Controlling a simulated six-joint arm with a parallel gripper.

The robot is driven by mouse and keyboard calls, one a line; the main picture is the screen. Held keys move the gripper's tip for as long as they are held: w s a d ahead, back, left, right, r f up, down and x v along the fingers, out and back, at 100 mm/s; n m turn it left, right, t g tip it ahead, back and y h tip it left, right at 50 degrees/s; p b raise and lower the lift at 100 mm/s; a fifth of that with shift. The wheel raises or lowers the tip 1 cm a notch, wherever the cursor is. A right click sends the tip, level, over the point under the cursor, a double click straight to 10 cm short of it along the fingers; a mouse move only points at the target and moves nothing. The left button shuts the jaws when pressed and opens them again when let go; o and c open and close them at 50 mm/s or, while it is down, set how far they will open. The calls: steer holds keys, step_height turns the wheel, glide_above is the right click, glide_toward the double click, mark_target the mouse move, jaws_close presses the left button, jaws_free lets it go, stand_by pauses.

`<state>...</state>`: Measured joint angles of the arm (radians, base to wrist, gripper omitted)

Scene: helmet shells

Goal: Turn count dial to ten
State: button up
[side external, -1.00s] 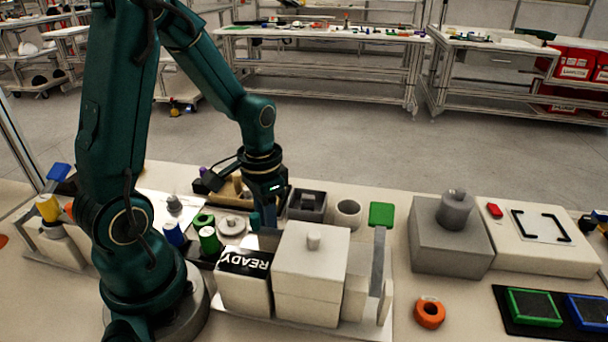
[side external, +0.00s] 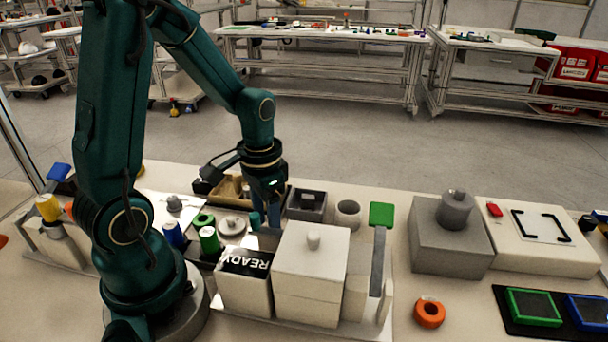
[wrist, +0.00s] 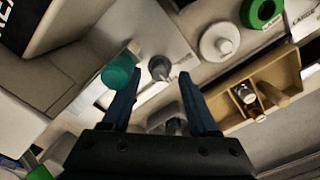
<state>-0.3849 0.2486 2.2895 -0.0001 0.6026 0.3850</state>
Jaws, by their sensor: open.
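My gripper (side external: 265,213) is open, pointing down behind the large white box with a lid knob. In the wrist view, my gripper (wrist: 155,82) has its two blue fingers apart with nothing held. A small grey knob (wrist: 160,68) on a pale panel lies in the gap between the fingertips, below them; it may be the count dial. A teal cylinder (wrist: 118,72) stands close beside the left finger; it also shows in the side view (side external: 255,221). I cannot read any dial number or pointer setting. In the side view the grey knob is hidden.
The white lidded box (side external: 310,270) and the READY box (side external: 245,283) stand in front of my gripper. A tan tray (wrist: 262,98) with metal pieces, a white knobbed disc (wrist: 218,42) and a green ring (wrist: 262,12) lie right of the fingers.

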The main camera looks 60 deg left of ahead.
steer(key=shift+r, duration=2.1)
steer(key=shift+d+r, duration=0.1)
steer(key=w+d+r+t, duration=0.2)
steer(key=d+r+t, duration=0.15)
steer(key=r, duration=0.25)
steer(key=s+d+r+t, duration=0.2)
steer(key=s+d, duration=0.2)
steer(key=s, duration=0.3)
steer(key=shift+d+r, duration=0.2)
steer(key=shift+d, duration=0.05)
